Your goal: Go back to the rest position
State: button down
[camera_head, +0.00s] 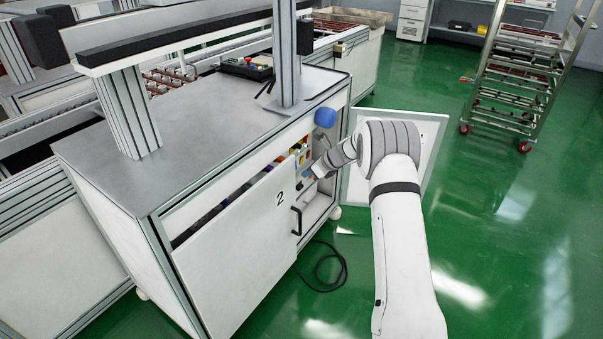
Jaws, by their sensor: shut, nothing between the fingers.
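My arm reaches in from the lower right. Its end, my gripper (310,174), is small in the picture and points left at the open front of the cabinet (225,255) marked "2". The gripper is shut and nothing shows between its fingers. Small coloured items (300,152) sit inside the cabinet opening just behind and above the gripper; I cannot tell whether it touches any of them. My wrist and forearm hide part of the open white door.
The open door (428,135) stands out at the cabinet's right. A black cable (328,268) lies coiled on the green floor. A wheeled rack (515,75) stands at the back right. A control box (247,68) sits on the grey worktop (205,125). Floor on the right is clear.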

jog(key=s+d+r+m+t+h+p, duration=0.2)
jog(key=s+d+r+m+h, duration=0.15)
jog(key=r+m, duration=0.6)
jog(key=s+d+r+m+t+h+p, duration=0.2)
jog(key=s+d+r+m+p, duration=0.25)
jog(key=r, duration=0.85)
jog(key=s+d+r+m+t+h+p, duration=0.1)
jog(key=s+d+r+m+t+h, duration=0.25)
jog(key=r+m, duration=0.65)
jog(key=s+d+r+m+g+h+p, duration=0.1)
jog(key=s+r+m+g+p, duration=0.15)
jog(key=s+m, duration=0.6)
jog(key=s+r+m+g+p, duration=0.1)
jog(key=s+m+g, duration=0.3)
jog(key=s, duration=0.8)
jog(key=s+a+f+m+g+y+p, duration=0.1)
jog(key=s+a+m+g, duration=0.1)
jog(key=s+m, duration=0.3)
jog(key=s+a+f+m+g+y+p, duration=0.1)
jog(key=s+a+m, duration=0.3)
jog(key=s, duration=0.9)
jog(key=shift+f+m+g+y, duration=0.4)
jog(key=shift+f+m, duration=0.15)
jog(key=shift+f, duration=0.05)
